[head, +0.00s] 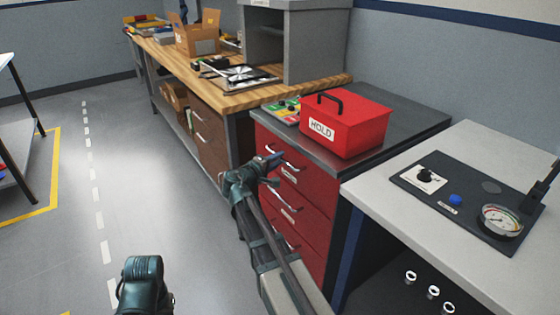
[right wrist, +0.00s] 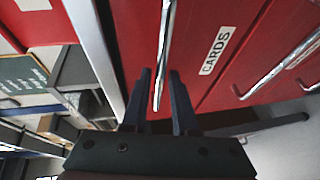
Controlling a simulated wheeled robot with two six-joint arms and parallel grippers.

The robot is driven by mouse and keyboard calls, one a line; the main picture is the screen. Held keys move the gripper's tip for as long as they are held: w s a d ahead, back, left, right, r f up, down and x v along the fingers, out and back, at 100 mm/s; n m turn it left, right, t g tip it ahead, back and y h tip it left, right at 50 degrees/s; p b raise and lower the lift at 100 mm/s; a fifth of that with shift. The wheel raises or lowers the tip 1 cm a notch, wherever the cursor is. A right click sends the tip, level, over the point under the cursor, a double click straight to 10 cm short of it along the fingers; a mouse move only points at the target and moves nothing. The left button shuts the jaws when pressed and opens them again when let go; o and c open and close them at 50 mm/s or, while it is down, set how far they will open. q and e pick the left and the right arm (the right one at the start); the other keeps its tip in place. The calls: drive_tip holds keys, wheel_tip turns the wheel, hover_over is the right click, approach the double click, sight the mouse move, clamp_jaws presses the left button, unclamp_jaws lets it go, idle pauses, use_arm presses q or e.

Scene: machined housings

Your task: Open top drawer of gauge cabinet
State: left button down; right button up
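The red gauge cabinet (head: 318,196) has a dark grey top and several drawers with bright bar handles. Its top drawer (head: 262,140) looks flush with the front. My right gripper (head: 272,161) is in front of that drawer by its handle (head: 283,160) and covers part of the front. In the right wrist view my right gripper (right wrist: 160,88) is open, with the end of the handle (right wrist: 164,50) between its fingers and a gap on each side. A "CARDS" label (right wrist: 217,50) is beside this handle. Of my left arm only a dark link shows; its gripper is out of view.
A red "HOLD" box (head: 347,125) stands on the cabinet top. A wooden workbench (head: 225,92) with brown drawers adjoins at left. A pale table (head: 390,195) with a gauge panel (head: 465,199) adjoins at right. The floor (head: 60,255) at left is clear.

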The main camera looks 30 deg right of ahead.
drive_tip(key=shift+x, duration=0.8)
clamp_jaws()
idle(1.0)
